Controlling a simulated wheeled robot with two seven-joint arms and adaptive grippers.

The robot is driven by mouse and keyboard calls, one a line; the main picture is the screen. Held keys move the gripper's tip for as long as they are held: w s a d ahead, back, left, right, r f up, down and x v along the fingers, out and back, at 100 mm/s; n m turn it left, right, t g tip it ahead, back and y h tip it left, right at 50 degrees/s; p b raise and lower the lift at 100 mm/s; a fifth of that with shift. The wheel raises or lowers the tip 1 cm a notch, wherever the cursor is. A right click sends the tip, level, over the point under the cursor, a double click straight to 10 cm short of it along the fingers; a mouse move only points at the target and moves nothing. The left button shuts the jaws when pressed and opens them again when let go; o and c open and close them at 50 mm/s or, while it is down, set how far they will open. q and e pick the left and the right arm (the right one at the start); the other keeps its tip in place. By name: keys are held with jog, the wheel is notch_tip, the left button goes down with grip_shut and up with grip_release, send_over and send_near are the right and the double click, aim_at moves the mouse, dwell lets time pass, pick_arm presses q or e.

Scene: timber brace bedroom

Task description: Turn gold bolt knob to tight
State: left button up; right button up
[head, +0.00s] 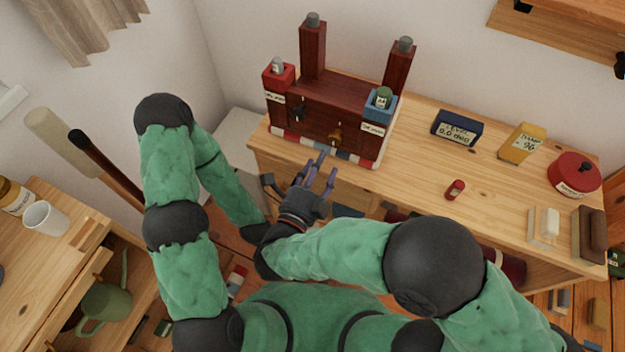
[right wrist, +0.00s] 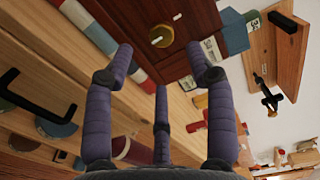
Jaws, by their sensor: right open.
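The gold bolt knob (head: 335,137) is on the lower front of a dark red wooden frame (head: 345,112) on the desk. In the right wrist view the gold knob (right wrist: 161,36) shows near the top, with a small pale mark on it, between and beyond the fingertips. My right gripper (head: 320,168) is open and empty, in front of the frame, just short of the gold knob and apart from it. Its purple fingers also show in the right wrist view (right wrist: 160,62). My left arm is bent at the left; its gripper is hidden.
A black knob (head: 298,108) is up and left of the gold one. Red (head: 278,78) and blue (head: 380,104) blocks flank the frame. A dark level display (head: 457,128), yellow box (head: 522,143) and red tin (head: 574,174) stand right. A black drawer handle (right wrist: 22,88) juts below the desktop.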

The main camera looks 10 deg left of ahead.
jog(key=shift+v, duration=2.2)
